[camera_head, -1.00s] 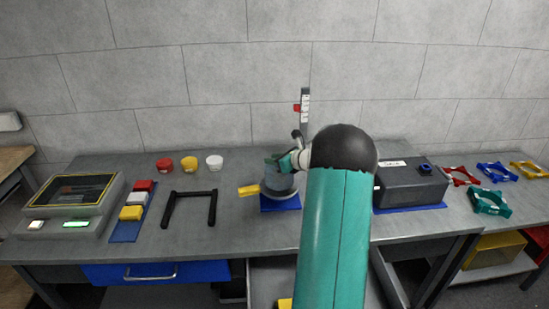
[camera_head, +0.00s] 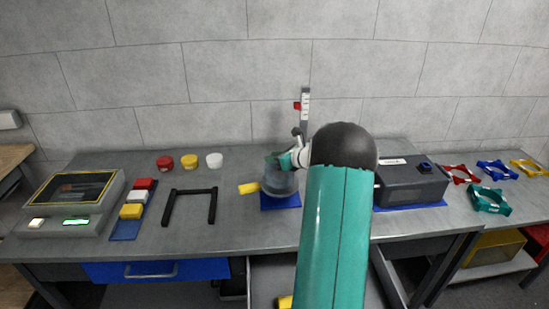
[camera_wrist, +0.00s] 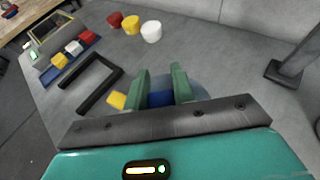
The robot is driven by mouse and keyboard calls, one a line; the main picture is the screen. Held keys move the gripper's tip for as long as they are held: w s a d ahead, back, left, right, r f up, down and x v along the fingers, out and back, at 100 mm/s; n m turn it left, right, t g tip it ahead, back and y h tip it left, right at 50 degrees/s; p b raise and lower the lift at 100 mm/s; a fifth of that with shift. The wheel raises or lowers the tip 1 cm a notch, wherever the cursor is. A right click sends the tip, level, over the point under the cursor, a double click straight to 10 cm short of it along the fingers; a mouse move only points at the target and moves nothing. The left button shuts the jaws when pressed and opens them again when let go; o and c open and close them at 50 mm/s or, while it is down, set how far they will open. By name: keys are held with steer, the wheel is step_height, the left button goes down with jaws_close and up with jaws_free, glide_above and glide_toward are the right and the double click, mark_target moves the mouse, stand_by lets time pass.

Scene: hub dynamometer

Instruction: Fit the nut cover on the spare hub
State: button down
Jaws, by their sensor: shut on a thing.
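My gripper (camera_head: 274,160) is at the top of a rounded grey-blue body (camera_head: 281,184), which I take for the spare hub. The hub stands on a blue mat (camera_head: 282,204), with a yellow bar (camera_head: 249,188) sticking out at its left. In the wrist view my gripper's two green fingers (camera_wrist: 161,72) have a blue piece (camera_wrist: 160,98) between them. It may be the nut cover, but its shape is mostly hidden. The hub (camera_wrist: 197,90) shows only in part behind the fingers. I cannot tell whether the piece is seated on it.
Red (camera_head: 165,162), yellow (camera_head: 189,162) and white (camera_head: 214,160) cups stand at the back. A black frame (camera_head: 189,192) lies left of the hub. A dark box (camera_head: 408,188) stands to the right, with coloured rings (camera_head: 489,201) beyond. A grey post (camera_head: 305,115) rises behind.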

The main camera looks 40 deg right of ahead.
steer(key=shift+f, duration=0.6)
steer(key=c, duration=1.5)
jaws_free()
steer(key=shift+o, duration=0.2)
steer(key=v, duration=1.1)
